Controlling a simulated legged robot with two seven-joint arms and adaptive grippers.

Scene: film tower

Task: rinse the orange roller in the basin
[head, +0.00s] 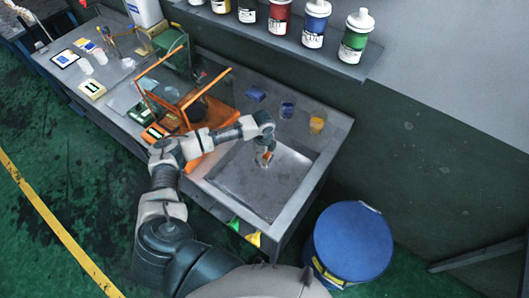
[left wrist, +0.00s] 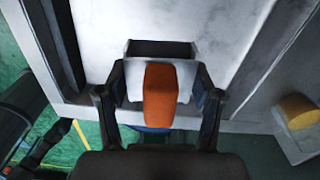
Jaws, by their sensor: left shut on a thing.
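The basin (head: 240,196) is a grey rectangular sink set into the bench in the head view. My left gripper (head: 265,158) hangs over the basin, near its far side. It is shut on the orange roller (left wrist: 160,95), which sits between the two fingers in the left wrist view. In the head view only a small orange patch of the roller (head: 267,156) shows at the fingertips. Pale grey basin surface (left wrist: 150,20) lies behind the gripper in the left wrist view. I cannot tell whether the roller touches the basin floor. My right gripper is not in view.
An orange frame (head: 162,100) stands on the bench left of the basin. Blue (head: 287,108) and yellow (head: 317,122) rollers or cups lie beyond the basin. Several paint bottles (head: 312,24) line the shelf above. A blue drum (head: 352,240) stands on the floor at right.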

